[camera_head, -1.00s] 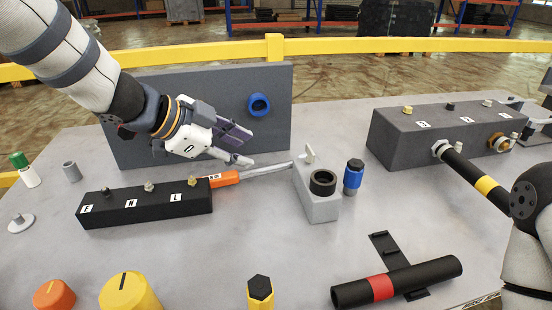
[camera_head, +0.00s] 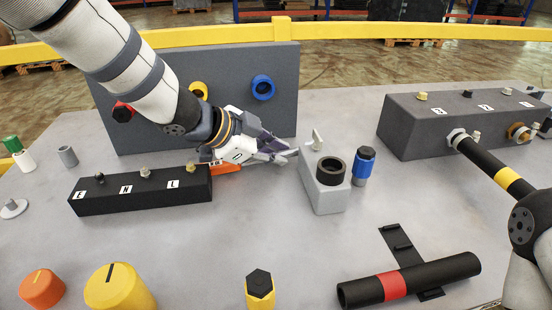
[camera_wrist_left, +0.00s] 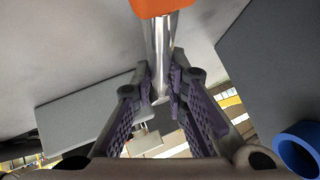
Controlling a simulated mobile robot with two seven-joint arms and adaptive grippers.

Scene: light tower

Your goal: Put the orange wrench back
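The orange wrench has an orange handle (camera_head: 226,169) and lies just right of the black lettered block (camera_head: 140,196), largely hidden by my left gripper (camera_head: 283,151). In the left wrist view its orange end (camera_wrist_left: 160,7) is at the top, and its shiny metal shaft (camera_wrist_left: 160,40) runs down to the fingertips. My left gripper (camera_wrist_left: 162,78) has a purple-padded finger on each side of the shaft. Whether the pads press on it is unclear. The fingers point right, toward the light grey holder (camera_head: 326,196). My right arm shows at the right edge, without its gripper.
A dark upright panel (camera_head: 235,75) with a blue ring (camera_head: 262,87) stands behind my left gripper. A red-banded black tube (camera_head: 440,273) lies in front.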

